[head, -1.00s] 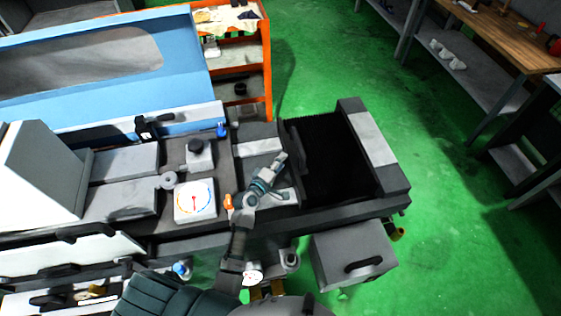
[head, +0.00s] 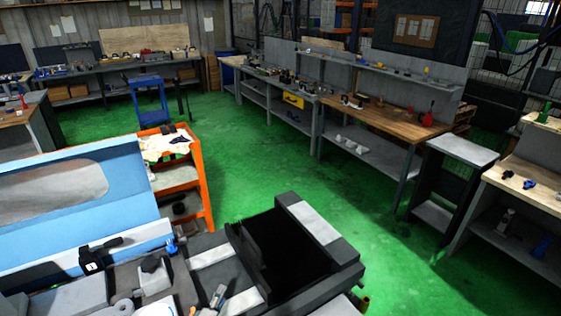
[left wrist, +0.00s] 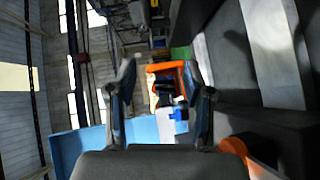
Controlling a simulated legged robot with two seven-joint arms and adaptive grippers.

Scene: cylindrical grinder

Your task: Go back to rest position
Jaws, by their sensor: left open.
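My left gripper (head: 218,296) shows only in small part at the bottom edge of the head view, over the grinder's bed. In the left wrist view its two fingers (left wrist: 163,85) stand wide apart with nothing between them. The grinder's dark grey body (head: 345,268) fills the bottom of the head view, with its blue guard (head: 125,180) at the left. In the left wrist view a grey surface of the machine (left wrist: 240,50) is close at the right. My right gripper is in neither view.
An orange shelf cart (head: 205,185) stands behind the grinder. Beyond lie open green floor (head: 265,165), a blue cart (head: 148,98) and several workbenches (head: 385,125). An orange part (left wrist: 235,147) is close to the left wrist camera.

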